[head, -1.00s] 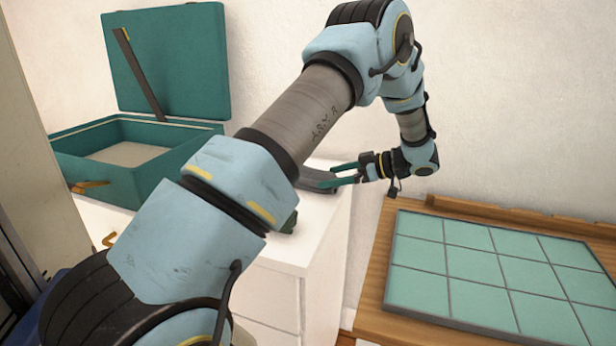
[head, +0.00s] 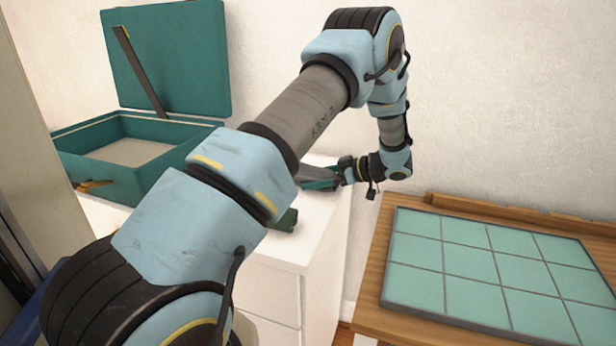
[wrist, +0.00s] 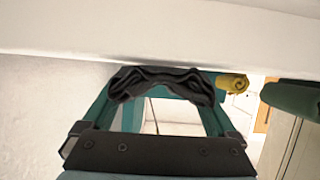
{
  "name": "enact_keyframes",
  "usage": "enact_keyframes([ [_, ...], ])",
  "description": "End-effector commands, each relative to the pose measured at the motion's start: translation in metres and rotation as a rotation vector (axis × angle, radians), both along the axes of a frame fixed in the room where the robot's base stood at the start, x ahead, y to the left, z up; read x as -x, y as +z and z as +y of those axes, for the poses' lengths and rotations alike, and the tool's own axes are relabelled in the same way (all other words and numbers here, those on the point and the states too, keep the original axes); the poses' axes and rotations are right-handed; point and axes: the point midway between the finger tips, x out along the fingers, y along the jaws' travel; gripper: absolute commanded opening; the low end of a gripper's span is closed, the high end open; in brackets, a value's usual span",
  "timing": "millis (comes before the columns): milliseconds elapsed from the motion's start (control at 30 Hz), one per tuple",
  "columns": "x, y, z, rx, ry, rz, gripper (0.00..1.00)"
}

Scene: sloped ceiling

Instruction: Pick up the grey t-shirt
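The grey t-shirt (head: 316,174) lies folded on top of the white cabinet (head: 318,215), near its right end, partly hidden by my arm and gripper. In the wrist view the t-shirt (wrist: 165,80) is a dark, rumpled strip spanning the gap between my two teal fingers. My gripper (wrist: 160,90) is open, with its fingers spread wide at either end of the cloth. In the head view my gripper (head: 322,184) is at the t-shirt from the right, low over the cabinet top. Whether the fingers touch the cloth is unclear.
A dark green item (head: 285,220) lies in front of the t-shirt. A yellow roll (wrist: 233,83) is close to the right finger. A wooden table (head: 440,205) with a green tiled panel (head: 470,250) is at right.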

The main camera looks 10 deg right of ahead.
Motion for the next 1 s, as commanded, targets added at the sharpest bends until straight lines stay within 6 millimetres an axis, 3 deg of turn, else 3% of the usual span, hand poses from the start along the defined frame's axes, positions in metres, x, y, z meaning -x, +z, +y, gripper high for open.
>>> enact_keyframes([
  [33,0.0,0.0,0.0,0.0,0.0,0.0,0.67],
  [400,0.0,0.001,0.0,0.0,0.0,-0.001,0.28],
  [733,-0.001,0.009,0.0,0.002,0.0,-0.003,0.28],
  [1000,0.0,0.059,0.0,0.004,0.0,-0.005,0.28],
])
